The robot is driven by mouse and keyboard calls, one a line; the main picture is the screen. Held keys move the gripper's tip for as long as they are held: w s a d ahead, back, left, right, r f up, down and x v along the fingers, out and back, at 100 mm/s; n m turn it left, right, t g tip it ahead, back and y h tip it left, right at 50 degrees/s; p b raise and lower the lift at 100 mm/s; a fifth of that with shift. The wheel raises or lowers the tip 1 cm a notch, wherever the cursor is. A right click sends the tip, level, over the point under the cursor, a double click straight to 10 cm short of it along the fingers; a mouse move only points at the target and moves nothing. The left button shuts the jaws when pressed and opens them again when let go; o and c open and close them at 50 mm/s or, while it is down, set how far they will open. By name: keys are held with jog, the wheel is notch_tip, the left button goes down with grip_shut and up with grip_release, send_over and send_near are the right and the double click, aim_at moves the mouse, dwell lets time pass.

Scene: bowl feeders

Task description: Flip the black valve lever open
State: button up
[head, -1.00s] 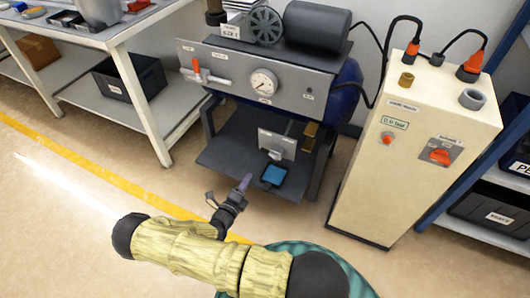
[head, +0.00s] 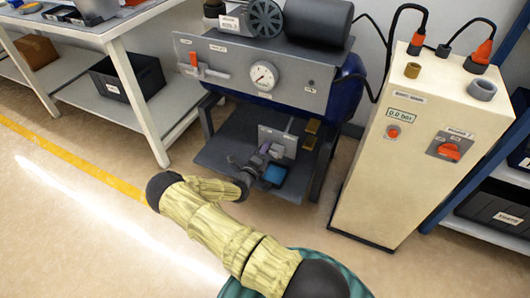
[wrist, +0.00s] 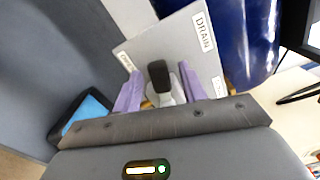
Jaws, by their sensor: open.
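The black valve lever (wrist: 158,76) stands up from a pale metal valve body in front of a grey plate (wrist: 200,32) labelled DRAIN in the wrist view. My gripper (wrist: 158,92) has its two purple fingers apart, one on each side of the lever. I cannot tell whether either finger touches it. In the head view my gripper (head: 270,150) is in front of the small grey plate (head: 285,140) on the machine's lower shelf, and it hides the lever there.
The blue tank (wrist: 245,35) is close behind the plate. Above are the gauge panel (head: 225,65) and a red-handled valve (head: 194,60). A cream cabinet (head: 385,160) stands to the right.

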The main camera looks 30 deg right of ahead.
jog(key=shift+w+d, duration=0.35)
jog(key=shift+d, duration=0.05)
jog(key=shift+c, duration=0.4)
grip_shut()
jog(key=shift+f+n+p, duration=0.2)
jog(key=shift+n+p, duration=0.35)
jog(key=shift+n, duration=0.25)
jog(key=shift+f+n, duration=0.4)
jog(key=shift+n, duration=0.4)
jog(key=shift+o, duration=0.4)
grip_release()
